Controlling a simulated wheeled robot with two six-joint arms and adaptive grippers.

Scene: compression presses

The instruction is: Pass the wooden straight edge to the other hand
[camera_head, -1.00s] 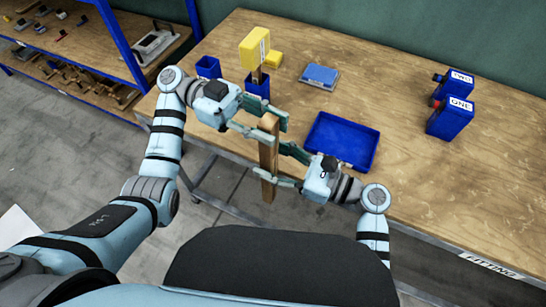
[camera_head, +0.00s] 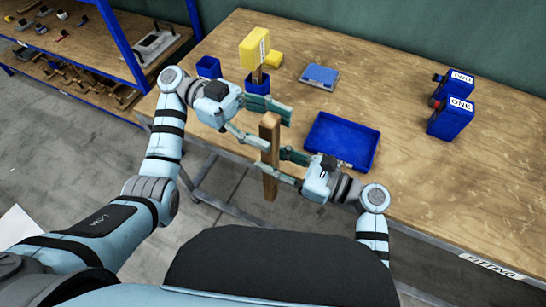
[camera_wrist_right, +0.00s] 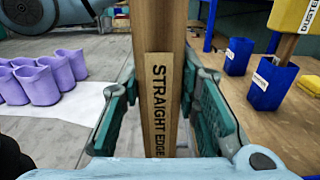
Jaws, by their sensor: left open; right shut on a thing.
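The wooden straight edge (camera_head: 269,150) is a long bar held upright in front of the table's near edge. In the right wrist view the straight edge (camera_wrist_right: 160,100) shows its printed name. My right gripper (camera_head: 276,165) is shut on its lower half, with a green finger on each side in the wrist view (camera_wrist_right: 160,110). My left gripper (camera_head: 268,122) is open at its upper part. One left finger shows behind the bar and one at its left side; I cannot tell whether either touches it.
On the table (camera_head: 420,185) stand a blue tray (camera_head: 345,166), small blue bins (camera_head: 208,66), a yellow duster (camera_head: 254,48), a blue-topped block (camera_head: 320,75) and blue boxes marked ONE (camera_head: 450,120) and TWO (camera_head: 459,84). A shelf (camera_head: 95,75) is at left. Purple cups (camera_wrist_right: 50,80) show in the wrist view.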

